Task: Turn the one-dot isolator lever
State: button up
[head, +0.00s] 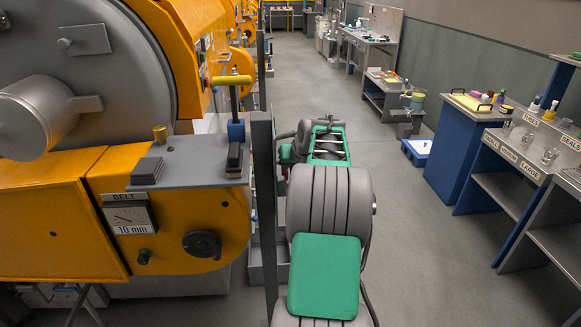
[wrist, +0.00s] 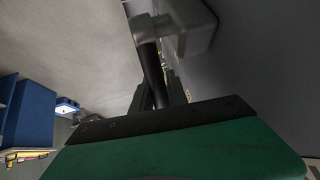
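I cannot make out a lever marked with one dot in either view. In the head view, a lever with a yellow crossbar handle (head: 232,80) stands upright on the grey shelf of the orange machine at the left, with a blue part at its foot. No dots are legible on it. In the head view my arm is in front of the gripper, to the right of the machine, apart from the yellow-handled lever.
The orange machine has a belt gauge (head: 128,218) and a black knob (head: 202,245). A grey post (head: 264,190) stands between the machine and my arm. Blue and grey benches (head: 470,150) line the right side. The aisle floor (head: 400,230) is open.

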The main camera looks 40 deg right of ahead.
jog(key=o, duration=0.4)
jog(key=b+v, duration=0.1)
jog(key=v, duration=0.6)
jog(key=shift+s+r, duration=0.25)
jog(key=shift+r, duration=0.1)
jog(key=shift+c, duration=0.6)
